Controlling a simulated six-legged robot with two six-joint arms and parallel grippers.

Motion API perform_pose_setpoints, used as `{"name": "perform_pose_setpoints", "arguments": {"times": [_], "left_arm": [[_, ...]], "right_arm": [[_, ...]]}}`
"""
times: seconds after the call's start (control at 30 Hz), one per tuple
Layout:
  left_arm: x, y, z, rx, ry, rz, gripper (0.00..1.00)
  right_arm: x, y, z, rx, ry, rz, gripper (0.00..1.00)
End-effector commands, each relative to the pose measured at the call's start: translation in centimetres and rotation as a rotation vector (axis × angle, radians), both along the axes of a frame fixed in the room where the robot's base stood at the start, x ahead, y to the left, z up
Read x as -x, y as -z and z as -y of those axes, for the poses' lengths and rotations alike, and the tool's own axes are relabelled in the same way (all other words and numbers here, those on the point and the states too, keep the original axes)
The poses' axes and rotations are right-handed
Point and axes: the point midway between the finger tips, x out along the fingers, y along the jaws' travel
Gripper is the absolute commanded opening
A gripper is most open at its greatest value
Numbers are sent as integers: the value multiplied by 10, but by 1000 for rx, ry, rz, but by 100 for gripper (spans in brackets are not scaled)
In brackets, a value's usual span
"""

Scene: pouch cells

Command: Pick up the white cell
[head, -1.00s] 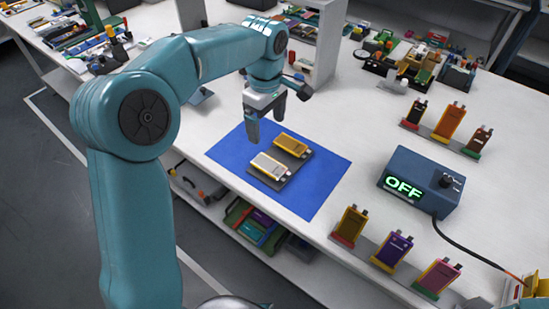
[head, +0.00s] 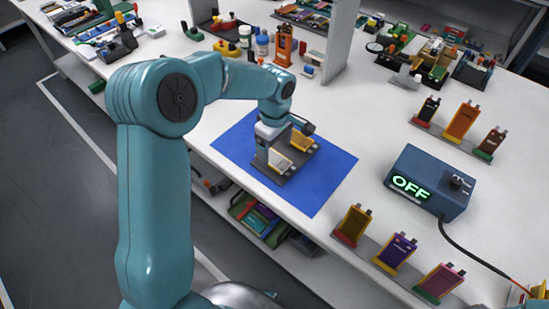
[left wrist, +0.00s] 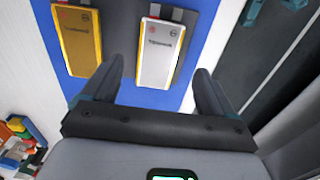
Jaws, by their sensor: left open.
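The white cell (head: 279,162) lies on a dark tray (head: 287,177) on the blue mat (head: 325,184). A yellow cell (head: 301,141) lies beside it on the same tray. My left gripper (head: 268,160) is low over the tray, pointing down at the white cell and partly covering it in the head view. In the left wrist view the white cell (left wrist: 158,52) shows between the open fingers (left wrist: 160,72), with gaps on both sides. The yellow cell (left wrist: 79,40) is left of the left finger there. My right gripper is not in view.
A blue box reading OFF (head: 428,185) stands right of the mat, with a cable. Upright coloured cells stand in a front rack (head: 378,262) and a back rack (head: 450,137). A grey panel (head: 337,40) stands behind. The mat's right part is clear.

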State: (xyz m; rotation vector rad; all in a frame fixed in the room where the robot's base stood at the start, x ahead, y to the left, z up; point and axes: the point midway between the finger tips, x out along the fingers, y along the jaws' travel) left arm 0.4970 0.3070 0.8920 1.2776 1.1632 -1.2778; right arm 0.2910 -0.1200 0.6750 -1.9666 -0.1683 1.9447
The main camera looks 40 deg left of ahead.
Motion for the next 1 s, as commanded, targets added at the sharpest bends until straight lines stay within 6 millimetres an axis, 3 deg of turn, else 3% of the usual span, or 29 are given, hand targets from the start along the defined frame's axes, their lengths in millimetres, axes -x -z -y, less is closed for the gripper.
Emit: {"name": "perform_pose_setpoints", "arguments": {"times": [0.2,0.47,0.5,0.67,1.0], "left_arm": [[-4,32,-4,0,0,-3,87],[-5,37,-4,0,0,0,87],[-5,37,-4,0,0,0,84],[-5,36,-4,0,0,-1,32],[-5,34,-4,-1,0,1,30]], "right_arm": [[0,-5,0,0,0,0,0],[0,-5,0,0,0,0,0],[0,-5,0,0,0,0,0],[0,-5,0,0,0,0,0],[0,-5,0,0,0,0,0]]}}
